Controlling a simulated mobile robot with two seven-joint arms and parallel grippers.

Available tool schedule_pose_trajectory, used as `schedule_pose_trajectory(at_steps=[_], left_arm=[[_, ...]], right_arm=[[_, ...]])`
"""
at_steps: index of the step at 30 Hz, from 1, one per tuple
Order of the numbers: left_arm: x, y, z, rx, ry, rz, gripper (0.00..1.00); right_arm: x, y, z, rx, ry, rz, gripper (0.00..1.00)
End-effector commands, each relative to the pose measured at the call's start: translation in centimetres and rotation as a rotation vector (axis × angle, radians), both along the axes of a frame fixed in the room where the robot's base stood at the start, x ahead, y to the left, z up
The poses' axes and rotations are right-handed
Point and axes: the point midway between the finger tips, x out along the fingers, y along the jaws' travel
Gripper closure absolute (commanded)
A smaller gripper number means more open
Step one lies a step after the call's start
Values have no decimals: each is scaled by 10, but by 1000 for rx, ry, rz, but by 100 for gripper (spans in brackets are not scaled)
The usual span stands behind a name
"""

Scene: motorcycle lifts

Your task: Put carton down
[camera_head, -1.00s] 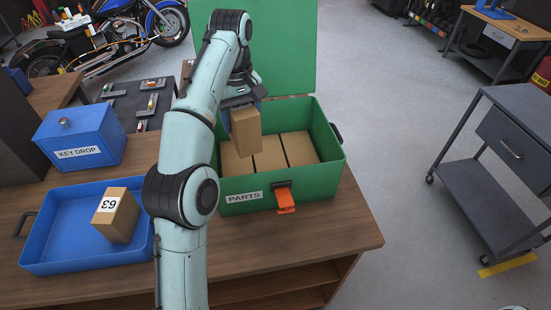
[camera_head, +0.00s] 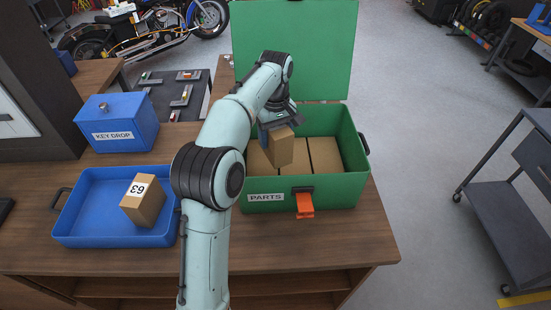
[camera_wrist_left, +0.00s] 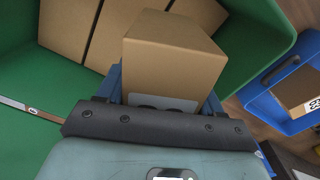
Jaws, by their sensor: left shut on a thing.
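My left gripper (camera_head: 277,127) is shut on a plain brown carton (camera_head: 281,150) and holds it over the open green box labelled PARTS (camera_head: 335,191). In the left wrist view the held carton (camera_wrist_left: 174,65) is between the blue fingers, with its top face toward the camera. Several cartons stand in a row inside the box, one at the right (camera_head: 325,155) and one at the left (camera_head: 258,162). The held carton partly hides them, and whether it touches them I cannot tell. My right gripper is not in view.
The box's raised green lid (camera_head: 295,50) stands behind my gripper. A blue tray (camera_head: 85,235) with a carton marked 63 (camera_head: 143,203) and a blue KEY DROP box (camera_head: 117,122) are on the left. The wooden bench (camera_head: 340,235) is bare in front. A grey cart (camera_head: 510,200) stands right.

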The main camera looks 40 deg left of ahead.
Motion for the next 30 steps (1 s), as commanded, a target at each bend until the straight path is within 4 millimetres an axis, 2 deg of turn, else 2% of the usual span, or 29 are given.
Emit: schedule_pose_trajectory(at_steps=[1, 3, 10, 18, 30], left_arm=[[-3, 0, -16, -1, 9, 1, 72], [-3, 0, -28, 1, 8, 1, 72], [-2, 0, -47, 1, 5, 1, 72], [-2, 0, -92, -1, 6, 0, 72], [-1, 0, -96, 0, 2, 0, 72]], right_arm=[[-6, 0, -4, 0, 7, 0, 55], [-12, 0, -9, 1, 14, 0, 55], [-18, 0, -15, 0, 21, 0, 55], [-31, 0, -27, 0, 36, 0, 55], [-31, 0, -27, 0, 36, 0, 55]])
